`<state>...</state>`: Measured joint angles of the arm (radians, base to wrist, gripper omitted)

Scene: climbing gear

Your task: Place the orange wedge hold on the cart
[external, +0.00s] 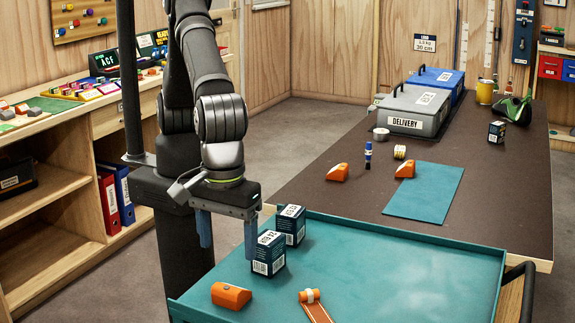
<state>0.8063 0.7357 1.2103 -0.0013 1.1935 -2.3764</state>
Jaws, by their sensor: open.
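Three orange wedge holds are in view. One (231,296) sits on the teal-topped cart (410,272) near its front left. A second (338,172) is on the dark table, and a third (405,169) is at the far left corner of the teal mat (425,195) there. My gripper (227,234) points down at the cart's left side, fingers apart, with nothing between them. It appears above and behind the hold on the cart; the exact gap is hard to tell. Its right finger is close to a dark box.
Two dark labelled boxes (268,254) (291,225) stand on the cart by my gripper. An orange strap (315,307) lies at its front. The dark table (300,190) holds a glue stick (368,156), tape rolls and a grey delivery case (413,108). The cart's right half is clear.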

